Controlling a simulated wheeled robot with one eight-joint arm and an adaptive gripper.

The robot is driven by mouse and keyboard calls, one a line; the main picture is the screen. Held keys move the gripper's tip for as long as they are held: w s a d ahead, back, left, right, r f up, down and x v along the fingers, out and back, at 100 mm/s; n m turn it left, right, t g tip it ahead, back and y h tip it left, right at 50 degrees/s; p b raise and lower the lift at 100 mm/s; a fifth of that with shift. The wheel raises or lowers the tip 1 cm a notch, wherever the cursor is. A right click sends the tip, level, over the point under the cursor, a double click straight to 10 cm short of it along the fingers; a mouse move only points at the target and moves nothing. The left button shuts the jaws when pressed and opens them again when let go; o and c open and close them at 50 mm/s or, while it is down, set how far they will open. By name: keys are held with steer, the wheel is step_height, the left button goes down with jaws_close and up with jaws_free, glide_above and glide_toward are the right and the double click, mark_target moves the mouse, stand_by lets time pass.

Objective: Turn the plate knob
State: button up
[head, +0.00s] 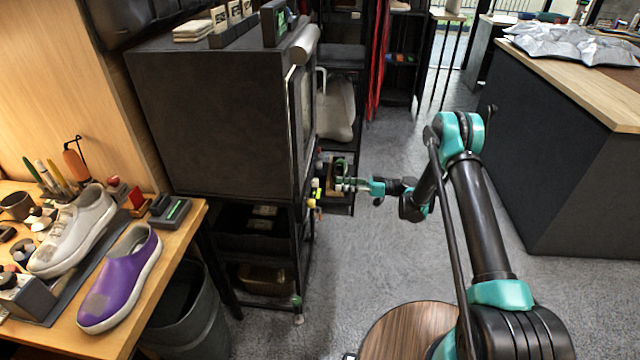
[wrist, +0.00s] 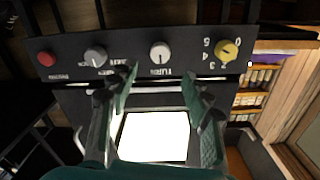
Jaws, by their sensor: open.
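A dark control panel (wrist: 125,50) crosses the wrist view and carries a red button (wrist: 46,59), a grey knob (wrist: 95,57), a white knob (wrist: 160,52) and a yellow knob (wrist: 228,50). The label under the white knob appears to begin with "TURN"; I cannot read which knob is marked plate. My gripper (wrist: 160,76) is open and empty. Its two teal-padded fingers point at the panel, with the white knob between and just beyond the tips. In the head view my gripper (head: 341,178) is at the front of the black oven-like cabinet (head: 215,110), low down; the knobs there are small and partly hidden.
A bench (head: 185,235) at left holds a purple shoe (head: 122,275) and a pale sneaker (head: 75,230). A dark bin (head: 185,320) stands below. A dark counter (head: 560,160) is at right. Grey floor (head: 365,245) between is open. A wooden round top (head: 410,330) is in front.

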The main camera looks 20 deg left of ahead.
mark_target(315, 183)
steer(key=x, duration=0.9)
jaws_close()
steer(key=shift+w+m, duration=0.1)
steer(key=shift+m, duration=0.3)
